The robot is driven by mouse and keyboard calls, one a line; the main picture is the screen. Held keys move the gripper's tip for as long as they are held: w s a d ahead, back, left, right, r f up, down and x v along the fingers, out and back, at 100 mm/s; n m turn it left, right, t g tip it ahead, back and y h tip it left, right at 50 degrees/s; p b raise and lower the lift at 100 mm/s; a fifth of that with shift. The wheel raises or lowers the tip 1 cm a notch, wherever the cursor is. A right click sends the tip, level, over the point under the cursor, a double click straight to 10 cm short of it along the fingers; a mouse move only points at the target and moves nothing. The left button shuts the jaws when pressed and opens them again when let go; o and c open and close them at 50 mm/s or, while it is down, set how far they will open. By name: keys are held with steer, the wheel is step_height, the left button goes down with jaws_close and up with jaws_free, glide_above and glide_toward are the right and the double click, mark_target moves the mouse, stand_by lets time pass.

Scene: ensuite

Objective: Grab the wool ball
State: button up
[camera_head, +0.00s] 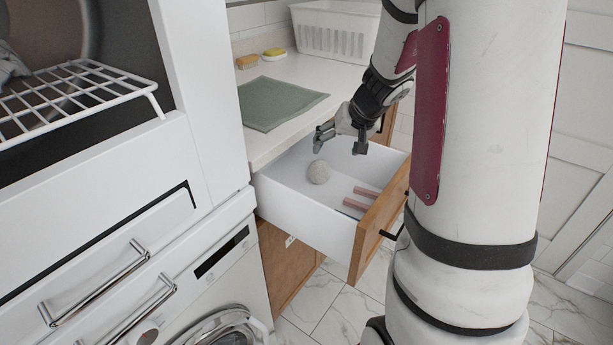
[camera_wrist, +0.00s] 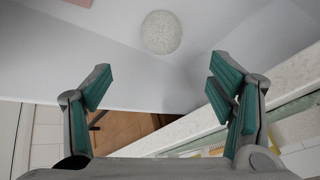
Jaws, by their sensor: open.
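The wool ball (camera_head: 318,172) is a small, round, greyish-white ball lying on the floor of an open white drawer (camera_head: 295,215). In the wrist view the ball (camera_wrist: 161,32) is near the top middle, beyond the fingertips and roughly centred between them. My gripper (camera_head: 341,142) is open and empty above the drawer, close to the ball. In the wrist view its two teal-padded fingers (camera_wrist: 161,78) are spread wide and do not touch the ball.
Two pinkish sticks (camera_head: 361,199) lie in the drawer near its wooden front (camera_head: 384,215). The countertop above holds a green cloth (camera_head: 282,104), two sponges (camera_head: 259,58) and a white basket (camera_head: 338,32). A washing machine (camera_head: 225,290) stands at left.

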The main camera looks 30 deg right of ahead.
mark_target(323, 166)
steer(key=b+x, duration=0.2)
steer(key=x, duration=0.6)
steer(key=shift+a+f, duration=0.1)
steer(key=x, duration=0.1)
steer(key=b+x, duration=0.1)
steer(key=x, duration=0.3)
steer(key=shift+s+a+f+b, duration=0.15)
steer(key=shift+a+f+b, duration=0.1)
steer(key=shift+b, duration=0.1)
steer(key=shift+r, duration=0.1)
steer(key=c, duration=1.1)
